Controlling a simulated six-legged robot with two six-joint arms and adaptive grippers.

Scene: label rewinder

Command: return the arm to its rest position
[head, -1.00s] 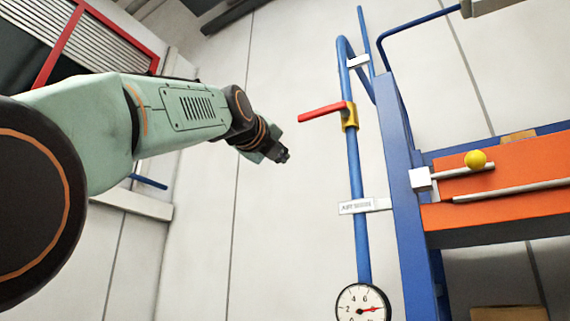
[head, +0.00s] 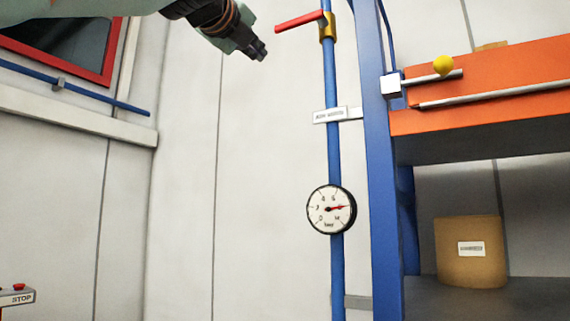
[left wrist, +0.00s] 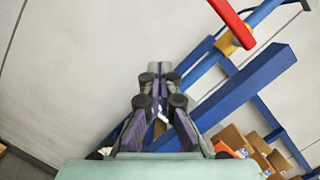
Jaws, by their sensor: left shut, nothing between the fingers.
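My left arm comes in at the top left of the head view, and its gripper (head: 260,52) is shut and empty. It hangs in the air to the left of the red valve handle (head: 299,21), apart from it. In the left wrist view the fingers (left wrist: 158,82) are together with nothing between them, and the red handle (left wrist: 229,20) is beyond them at the upper right. The handle sits sideways on a yellow valve body (head: 328,27) on a blue vertical pipe (head: 334,160). My right gripper is not in view.
A round gauge (head: 331,209) is on the pipe. A blue upright (head: 381,170) and an orange beam (head: 500,90) with a yellow knob (head: 443,66) stand right. A brown roll (head: 470,250) sits on the shelf below. A stop box (head: 15,297) is lower left. The wall between is clear.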

